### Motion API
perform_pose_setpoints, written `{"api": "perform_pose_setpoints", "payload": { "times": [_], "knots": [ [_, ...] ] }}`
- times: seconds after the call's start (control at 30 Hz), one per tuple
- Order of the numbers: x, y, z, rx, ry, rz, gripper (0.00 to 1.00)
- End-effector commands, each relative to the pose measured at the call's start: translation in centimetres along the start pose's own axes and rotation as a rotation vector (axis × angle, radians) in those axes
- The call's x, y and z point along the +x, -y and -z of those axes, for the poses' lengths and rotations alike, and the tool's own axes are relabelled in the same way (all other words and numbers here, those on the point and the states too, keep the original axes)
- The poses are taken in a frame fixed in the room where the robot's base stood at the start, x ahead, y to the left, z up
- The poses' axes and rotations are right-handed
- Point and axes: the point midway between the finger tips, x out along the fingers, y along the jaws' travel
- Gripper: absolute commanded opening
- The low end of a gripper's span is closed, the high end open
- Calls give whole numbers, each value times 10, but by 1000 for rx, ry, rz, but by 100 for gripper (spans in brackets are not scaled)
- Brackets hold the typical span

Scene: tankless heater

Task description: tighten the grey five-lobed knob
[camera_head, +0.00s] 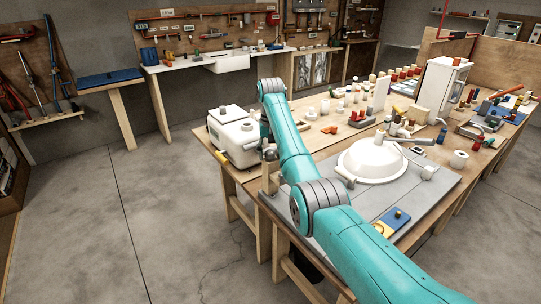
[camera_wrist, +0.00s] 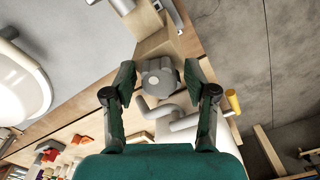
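The grey five-lobed knob (camera_wrist: 159,77) is in the upper middle of the wrist view, near the wooden table edge. My gripper (camera_wrist: 158,76) is open, with one dark green finger to the left of the knob and one to its right. A gap shows between each finger and the knob, so I see no contact. In the head view my arm reaches down beside the white heater unit (camera_head: 234,138), and the knob and fingertips are too small or covered to tell clearly.
Grey bent pipes (camera_wrist: 162,108) and a yellow-ended handle (camera_wrist: 233,102) lie close to the knob. A white round basin (camera_head: 372,159) stands on the grey mat to the right. Many small fittings crowd the table's far side. Open concrete floor (camera_head: 150,190) lies left.

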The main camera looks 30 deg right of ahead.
Motion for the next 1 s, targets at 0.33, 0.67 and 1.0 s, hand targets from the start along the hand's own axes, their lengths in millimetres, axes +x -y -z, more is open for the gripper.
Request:
{"api": "perform_pose_setpoints", "payload": {
  "times": [0.33, 0.67, 1.0],
  "knots": [
    [-26, 0, 0, 0, -3, 0, 55],
    [-45, 0, 0, 0, -3, 0, 55],
    [-45, 0, 0, 0, -2, 0, 55]
  ]
}}
